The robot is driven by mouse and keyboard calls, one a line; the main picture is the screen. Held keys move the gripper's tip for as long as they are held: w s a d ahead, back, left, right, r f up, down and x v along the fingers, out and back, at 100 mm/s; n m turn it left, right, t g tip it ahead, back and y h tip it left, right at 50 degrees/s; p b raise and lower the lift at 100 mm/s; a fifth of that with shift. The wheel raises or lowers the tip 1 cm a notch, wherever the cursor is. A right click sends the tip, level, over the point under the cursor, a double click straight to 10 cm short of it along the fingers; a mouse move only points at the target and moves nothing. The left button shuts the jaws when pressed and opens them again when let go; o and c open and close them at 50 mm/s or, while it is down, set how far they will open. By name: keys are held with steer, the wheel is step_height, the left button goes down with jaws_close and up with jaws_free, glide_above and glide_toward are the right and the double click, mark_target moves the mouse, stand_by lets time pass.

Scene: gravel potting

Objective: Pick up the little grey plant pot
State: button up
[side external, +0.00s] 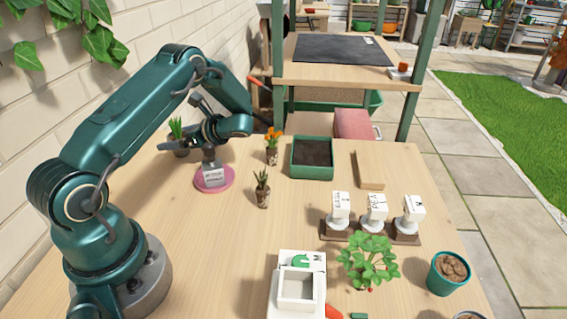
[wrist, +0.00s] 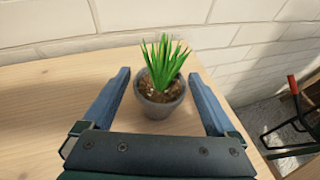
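The little grey plant pot (wrist: 160,106) holds brown soil and a spiky green plant (wrist: 163,62). In the wrist view it stands upright on the wooden table between the two fingers of my gripper (wrist: 160,92). The fingers are wide open, with a gap on each side of the pot; no contact shows. In the side view the green plant (side external: 176,128) shows near the wall at the back left, and the pot (side external: 181,150) is partly hidden by my gripper (side external: 192,138).
A pink saucer (side external: 228,184) with a small labelled item stands close to my gripper. A green soil tray (side external: 296,166) lies beyond. The brick wall (wrist: 60,22) is close behind the pot.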

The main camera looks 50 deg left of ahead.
steer(key=c, duration=1.2)
steer(key=shift+r, duration=0.15)
steer(key=shift+r, duration=0.55)
step_height(320, 180, up, 3)
steer(key=s+r, duration=0.2)
steer(key=s, duration=0.2)
steer(key=s+a+r, duration=0.1)
steer(key=s+r, duration=0.1)
steer(key=s, duration=0.1)
steer(key=s+r, duration=0.2)
steer(key=s, duration=0.2)
steer(key=shift+s+a+r, duration=0.15)
steer(key=shift+s+r, duration=0.2)
